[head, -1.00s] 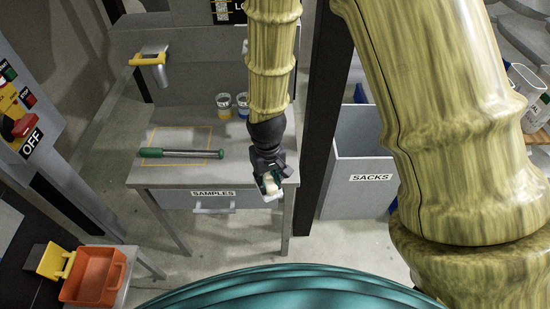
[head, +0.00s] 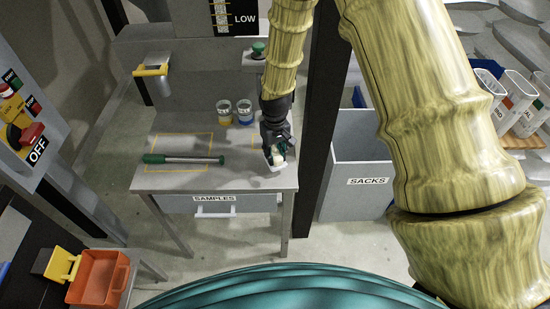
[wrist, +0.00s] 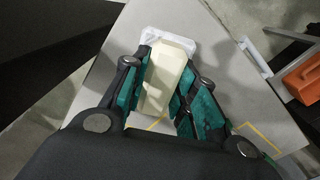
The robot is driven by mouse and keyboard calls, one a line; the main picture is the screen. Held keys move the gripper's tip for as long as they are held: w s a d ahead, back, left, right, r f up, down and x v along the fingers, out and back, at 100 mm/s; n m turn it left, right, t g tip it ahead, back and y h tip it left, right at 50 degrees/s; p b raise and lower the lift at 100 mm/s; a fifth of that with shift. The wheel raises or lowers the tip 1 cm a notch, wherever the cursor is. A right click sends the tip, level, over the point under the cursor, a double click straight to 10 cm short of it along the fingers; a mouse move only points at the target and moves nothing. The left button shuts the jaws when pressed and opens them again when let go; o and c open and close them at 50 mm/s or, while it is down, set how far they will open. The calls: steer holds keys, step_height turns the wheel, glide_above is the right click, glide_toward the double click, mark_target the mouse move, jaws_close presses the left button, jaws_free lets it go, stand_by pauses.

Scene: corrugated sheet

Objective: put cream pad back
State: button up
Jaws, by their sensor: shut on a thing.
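The cream pad (wrist: 166,78) is a pale block with rounded corners, held between the two green-padded fingers of my gripper (wrist: 160,92) in the wrist view. In the head view my gripper (head: 276,157) is over the right front part of the grey samples table (head: 240,181), with the pale pad low between its fingers. A white piece (wrist: 172,38) shows under and beyond the pad's far end. I cannot tell whether the pad touches it or the table.
A green-handled metal tool (head: 184,159) lies left on the table, near a yellow outline. Two jars (head: 244,112) stand behind my gripper. A dark post (head: 318,120) and the sacks bin (head: 362,165) are to the right. An orange bin (head: 97,278) is at lower left.

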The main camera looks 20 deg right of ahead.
mark_target(275, 159)
steer(key=shift+f+p, duration=0.5)
steer(key=shift+f, duration=1.05)
steer(key=shift+f, duration=0.2)
steer(key=o, duration=1)
steer(key=shift+r+b, duration=1.45)
steer(key=shift+r, duration=4.75)
